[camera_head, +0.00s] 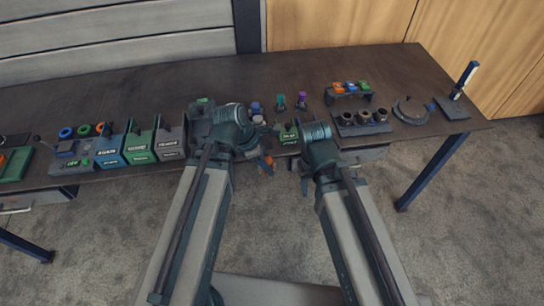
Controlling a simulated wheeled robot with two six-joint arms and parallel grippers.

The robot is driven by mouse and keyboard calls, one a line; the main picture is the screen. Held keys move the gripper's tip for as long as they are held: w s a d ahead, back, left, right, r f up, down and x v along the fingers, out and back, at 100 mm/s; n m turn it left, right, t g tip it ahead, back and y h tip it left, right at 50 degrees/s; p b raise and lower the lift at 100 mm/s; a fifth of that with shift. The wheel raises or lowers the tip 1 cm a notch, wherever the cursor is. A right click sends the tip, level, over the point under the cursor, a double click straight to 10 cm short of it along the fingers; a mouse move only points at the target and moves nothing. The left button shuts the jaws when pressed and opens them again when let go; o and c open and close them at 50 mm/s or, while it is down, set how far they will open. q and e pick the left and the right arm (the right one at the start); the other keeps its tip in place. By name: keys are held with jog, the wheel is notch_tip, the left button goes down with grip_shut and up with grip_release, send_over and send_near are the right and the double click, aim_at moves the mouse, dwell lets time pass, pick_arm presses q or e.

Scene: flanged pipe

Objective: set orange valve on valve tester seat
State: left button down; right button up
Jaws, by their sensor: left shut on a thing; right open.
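An orange piece (266,164), which looks like the orange valve, shows at the front edge of the table, just beyond my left wrist. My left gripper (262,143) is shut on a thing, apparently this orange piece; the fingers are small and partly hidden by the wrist. My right gripper (303,160) is open near the table's front edge, to the right of the orange piece, with its fingers mostly hidden by its wrist. I cannot tell for sure which fixture is the valve tester seat. A dark block with green labels (289,136) stands between the two wrists.
Blue (255,108), teal (281,102) and purple (301,101) pieces stand behind the grippers. A rack with coloured pieces (350,90) and a block with dark cups (362,123) stand to the right. Labelled bins (140,145) line the left. Bare table (200,85) lies behind.

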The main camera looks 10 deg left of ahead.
aim_at(267, 161)
pick_arm(q)
jog(key=shift+s, duration=0.15)
notch_tip(267, 161, up, 6)
jog(key=p, duration=0.6)
jog(key=shift+r+p, duration=0.25)
jog(key=shift+p, duration=0.05)
pick_arm(e)
notch_tip(267, 161, up, 6)
jog(key=shift+r, duration=0.25)
